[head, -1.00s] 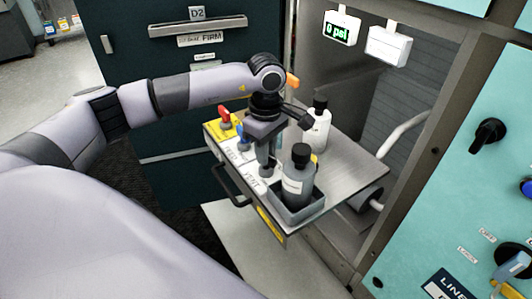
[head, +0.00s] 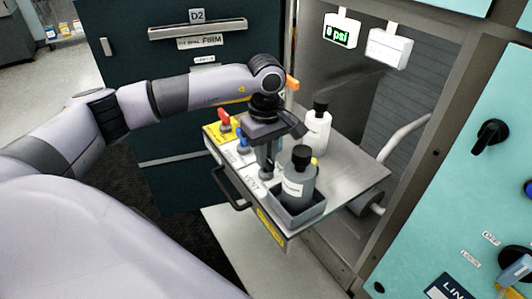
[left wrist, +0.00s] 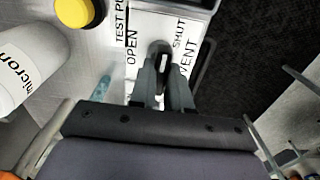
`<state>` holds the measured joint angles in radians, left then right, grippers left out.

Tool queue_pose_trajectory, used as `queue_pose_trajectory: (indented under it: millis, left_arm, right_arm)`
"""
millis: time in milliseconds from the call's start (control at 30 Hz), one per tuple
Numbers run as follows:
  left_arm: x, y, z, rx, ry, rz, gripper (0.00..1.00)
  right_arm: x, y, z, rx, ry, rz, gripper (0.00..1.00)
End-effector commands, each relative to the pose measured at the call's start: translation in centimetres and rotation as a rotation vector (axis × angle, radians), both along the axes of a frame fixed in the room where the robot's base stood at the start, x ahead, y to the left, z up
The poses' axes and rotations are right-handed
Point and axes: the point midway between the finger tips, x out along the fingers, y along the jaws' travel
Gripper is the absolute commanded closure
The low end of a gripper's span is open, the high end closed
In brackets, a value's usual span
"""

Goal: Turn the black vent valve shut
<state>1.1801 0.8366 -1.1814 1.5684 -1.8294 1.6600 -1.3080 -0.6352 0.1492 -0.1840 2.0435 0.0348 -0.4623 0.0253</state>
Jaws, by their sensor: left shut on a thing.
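The black vent valve (left wrist: 160,48) stands on a white panel in the left wrist view, with a white mark on its top. The labels OPEN, SHUT and VENT are printed around it. My left gripper (left wrist: 161,82) is above the panel, its two fingers shut on the valve from either side. In the head view my left gripper (head: 265,165) points down at the front of the pulled-out tray (head: 350,177), and the fingers partly hide the valve. My right gripper is not in view.
A red valve (head: 224,119) and a blue valve (head: 242,134) stand behind the gripper. A grey bottle (head: 299,182) in a holder stands close to its right; a white bottle (head: 318,127) is farther back. A display (head: 341,31) reads 0 psi.

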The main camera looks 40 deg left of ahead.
Motion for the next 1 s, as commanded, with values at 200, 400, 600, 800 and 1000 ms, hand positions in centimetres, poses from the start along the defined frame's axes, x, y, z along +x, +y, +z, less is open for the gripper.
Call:
queue_pose_trajectory:
  millis: [200, 400, 600, 800, 1000]
  left_arm:
    - [0.1, 0.0, 0.2, -0.002, -0.004, -0.004, 0.57]
    - [0.0, 0.0, 0.1, -0.001, -0.002, -0.002, 0.57]
    - [0.1, 0.0, 1.2, 0.000, -0.004, -0.001, 0.57]
    - [0.1, 0.0, 4.6, 0.000, -0.005, -0.002, 0.57]
    - [0.1, 0.0, 6.9, -0.002, -0.004, -0.003, 0.57]
  right_arm:
    - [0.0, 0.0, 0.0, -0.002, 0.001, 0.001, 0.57]
    - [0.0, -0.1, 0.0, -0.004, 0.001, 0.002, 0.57]
    - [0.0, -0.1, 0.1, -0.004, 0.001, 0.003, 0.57]
    - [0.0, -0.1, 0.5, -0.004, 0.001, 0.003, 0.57]
    - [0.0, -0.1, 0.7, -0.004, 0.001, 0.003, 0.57]
